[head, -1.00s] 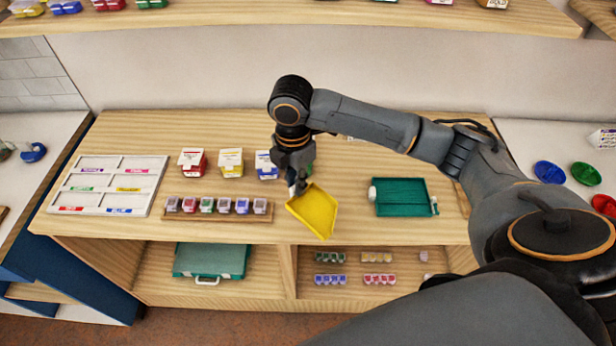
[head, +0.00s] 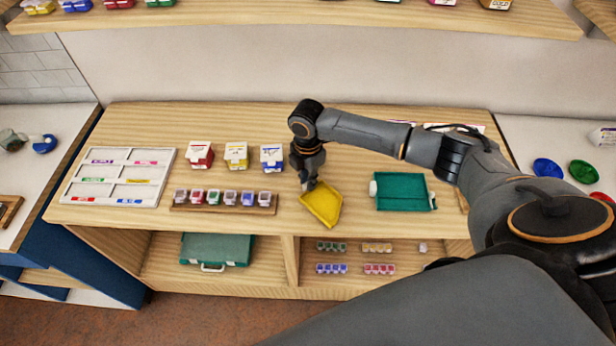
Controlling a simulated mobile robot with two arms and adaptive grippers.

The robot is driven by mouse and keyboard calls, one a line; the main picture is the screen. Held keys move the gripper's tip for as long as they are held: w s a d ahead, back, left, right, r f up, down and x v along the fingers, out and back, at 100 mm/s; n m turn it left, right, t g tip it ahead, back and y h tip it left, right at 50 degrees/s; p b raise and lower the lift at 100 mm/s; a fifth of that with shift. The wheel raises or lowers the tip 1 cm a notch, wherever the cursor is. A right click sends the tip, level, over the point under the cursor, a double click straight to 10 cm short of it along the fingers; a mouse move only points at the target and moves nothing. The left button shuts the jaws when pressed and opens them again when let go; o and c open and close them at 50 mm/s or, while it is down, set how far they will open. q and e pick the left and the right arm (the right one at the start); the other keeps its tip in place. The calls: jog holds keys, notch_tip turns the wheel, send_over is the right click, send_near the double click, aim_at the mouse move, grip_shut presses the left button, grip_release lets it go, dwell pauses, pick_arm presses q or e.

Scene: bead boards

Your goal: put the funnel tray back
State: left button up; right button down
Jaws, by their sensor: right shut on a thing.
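The yellow funnel tray (head: 322,206) is in the middle of the head view, over the wooden worktop near its front edge. My right gripper (head: 309,185) is shut on the tray's upper left edge, with the arm reaching in from the right. The tray looks close to flat; I cannot tell whether its underside touches the worktop. The fingertips are small and partly hidden by the gripper's body. My left gripper does not show.
A green tray (head: 402,190) lies to the right on the worktop (head: 350,168). A rack of small bead jars (head: 224,209), three larger boxes (head: 236,156) and a white sorting board (head: 118,177) are to the left. A green case (head: 217,249) sits on the shelf below.

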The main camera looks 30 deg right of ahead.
jog(key=c, duration=1.8)
grip_release()
jog(key=shift+f, duration=0.15)
jog(key=o, duration=0.5)
jog(key=shift+c, duration=0.2)
notch_tip(320, 180, up, 12)
jog(key=b, duration=0.3)
jog(key=shift+r, duration=0.2)
